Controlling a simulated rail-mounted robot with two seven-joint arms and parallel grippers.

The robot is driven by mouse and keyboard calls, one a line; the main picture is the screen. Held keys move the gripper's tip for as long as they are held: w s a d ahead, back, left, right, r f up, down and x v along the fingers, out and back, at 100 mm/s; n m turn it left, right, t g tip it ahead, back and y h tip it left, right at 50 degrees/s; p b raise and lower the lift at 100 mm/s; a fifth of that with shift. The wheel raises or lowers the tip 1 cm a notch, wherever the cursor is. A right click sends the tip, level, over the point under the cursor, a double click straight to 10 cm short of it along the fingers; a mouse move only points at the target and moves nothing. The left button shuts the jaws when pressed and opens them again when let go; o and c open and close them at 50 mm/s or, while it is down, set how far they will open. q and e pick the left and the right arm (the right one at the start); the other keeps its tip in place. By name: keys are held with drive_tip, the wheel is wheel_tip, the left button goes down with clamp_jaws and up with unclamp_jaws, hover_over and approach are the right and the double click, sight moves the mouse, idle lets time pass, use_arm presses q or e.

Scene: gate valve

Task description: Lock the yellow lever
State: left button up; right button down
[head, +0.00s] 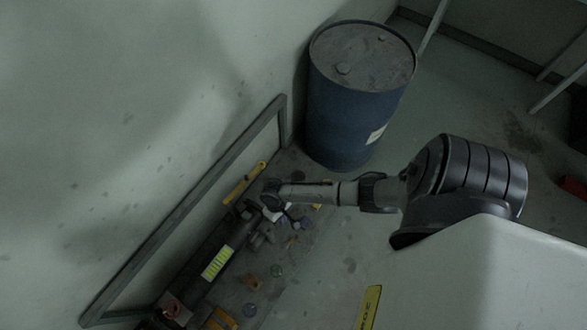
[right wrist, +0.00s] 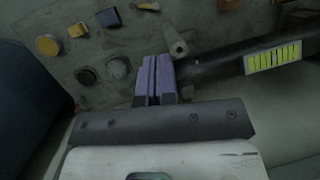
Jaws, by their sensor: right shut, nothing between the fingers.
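The yellow lever (head: 244,183) shows in the head view, slanting up to the right at the far end of a dark pipe (head: 205,250) with a yellow-green label (head: 217,262). My right gripper (head: 274,208) is just to the lower right of the lever, near the valve end of the pipe. In the right wrist view its purple fingers (right wrist: 155,72) are together with nothing between them, beside the pipe. I cannot make out the lever in the right wrist view. I cannot tell from the head view whether the gripper touches anything. My left gripper is not in view.
A blue drum (head: 350,100) stands behind the lever, near the wall frame (head: 190,205). In the right wrist view, a yellow fitting (right wrist: 47,45) is at the upper left.

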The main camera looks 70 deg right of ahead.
drive_tip(key=w+d+f+m+b, duration=0.1)
drive_tip(key=d+f+m+b, duration=0.1)
drive_tip(key=d+f+b, duration=0.2)
drive_tip(key=w+d+f+m+b, duration=0.1)
drive_tip(key=d+f+b, duration=0.4)
drive_tip(key=f+b, duration=0.5)
wheel_tip(320, 180, down, 6)
drive_tip(key=shift+w+d+r+m+g+y, duration=0.2)
drive_tip(key=shift+r+m+g+y, duration=0.15)
drive_tip(key=shift+m, duration=0.55)
drive_tip(key=shift+f, duration=0.1)
